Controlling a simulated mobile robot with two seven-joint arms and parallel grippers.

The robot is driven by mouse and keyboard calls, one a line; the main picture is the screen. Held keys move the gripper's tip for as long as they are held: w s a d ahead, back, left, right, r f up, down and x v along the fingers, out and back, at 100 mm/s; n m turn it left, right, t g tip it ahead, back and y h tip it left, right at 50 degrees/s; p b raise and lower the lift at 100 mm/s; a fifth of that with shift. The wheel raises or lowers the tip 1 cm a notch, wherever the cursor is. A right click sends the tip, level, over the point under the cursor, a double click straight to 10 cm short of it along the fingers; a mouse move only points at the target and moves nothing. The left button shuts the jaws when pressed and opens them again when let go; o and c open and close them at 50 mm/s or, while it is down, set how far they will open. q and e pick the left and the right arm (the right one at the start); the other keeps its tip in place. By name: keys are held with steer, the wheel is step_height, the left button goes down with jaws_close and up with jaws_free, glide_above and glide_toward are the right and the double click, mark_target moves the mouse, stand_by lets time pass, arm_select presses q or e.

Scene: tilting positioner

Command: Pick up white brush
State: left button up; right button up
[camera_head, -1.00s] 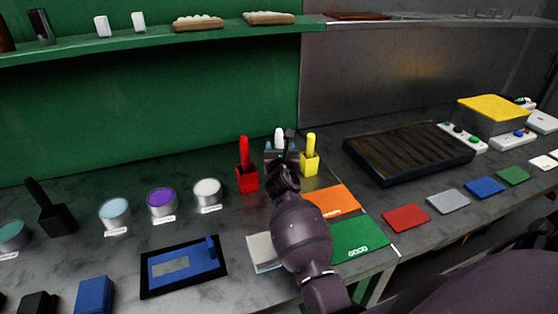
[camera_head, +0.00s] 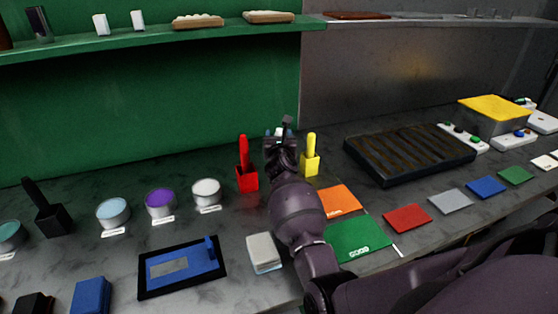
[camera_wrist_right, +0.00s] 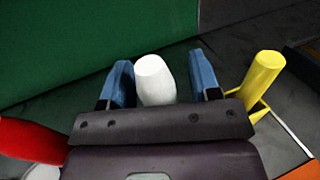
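The white brush's handle (camera_wrist_right: 155,80) stands upright in the right wrist view, between the two blue fingers of my right gripper (camera_wrist_right: 162,85). The fingers are apart, with a gap showing on the handle's right side and a narrower one on its left. In the head view my right gripper (camera_head: 279,137) is at the back of the bench, between the red and yellow brushes. It hides nearly all of the white brush there. My left gripper is not in view.
The red brush (camera_head: 246,165) stands close on the left and the yellow brush (camera_head: 311,155) close on the right, each in a holder. The green wall (camera_head: 150,110) is behind. Paint cans (camera_head: 160,203) stand further left.

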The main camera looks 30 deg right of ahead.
steer(key=c, duration=0.9)
